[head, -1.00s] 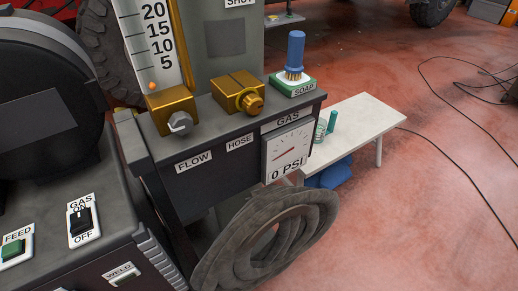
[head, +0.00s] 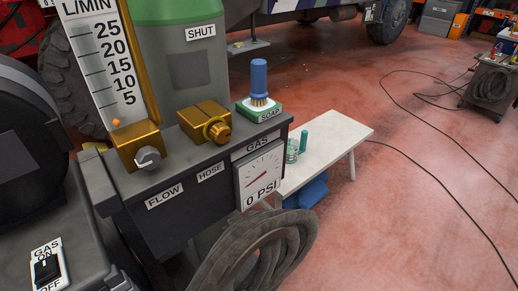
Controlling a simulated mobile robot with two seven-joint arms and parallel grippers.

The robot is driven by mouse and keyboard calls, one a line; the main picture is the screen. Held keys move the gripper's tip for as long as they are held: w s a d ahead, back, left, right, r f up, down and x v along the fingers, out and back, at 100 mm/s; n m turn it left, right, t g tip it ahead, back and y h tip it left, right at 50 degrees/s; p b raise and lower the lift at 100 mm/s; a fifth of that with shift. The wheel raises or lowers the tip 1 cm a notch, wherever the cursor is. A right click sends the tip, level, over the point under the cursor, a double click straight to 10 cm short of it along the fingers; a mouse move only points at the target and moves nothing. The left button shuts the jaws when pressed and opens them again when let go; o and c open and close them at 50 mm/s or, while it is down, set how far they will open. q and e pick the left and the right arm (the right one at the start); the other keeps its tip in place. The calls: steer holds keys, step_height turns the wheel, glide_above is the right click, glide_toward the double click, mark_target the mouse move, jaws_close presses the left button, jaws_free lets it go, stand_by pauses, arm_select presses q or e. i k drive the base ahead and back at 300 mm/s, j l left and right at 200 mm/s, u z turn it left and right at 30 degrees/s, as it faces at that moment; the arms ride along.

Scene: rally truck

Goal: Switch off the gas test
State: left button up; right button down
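The gas switch (head: 47,269) is a black toggle on a white plate marked GAS, ON and OFF, at the lower left of the head view. I cannot tell for sure which way its toggle is set. The flow meter tube (head: 106,75) stands at the upper left, with an orange ball (head: 117,122) below the 5 mark. Its silver flow knob (head: 148,158) sits on a brass block. Neither of my grippers is in view.
A brass hose fitting (head: 206,123) and a blue brush on a green SOAP block (head: 259,109) sit on the dark shelf. A coiled hose (head: 257,255) hangs below. A white bench (head: 325,145) stands behind; cables cross the open red floor at right.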

mark_target(46, 270)
steer(key=j+u, duration=0.1)
steer(key=u, duration=1.75)
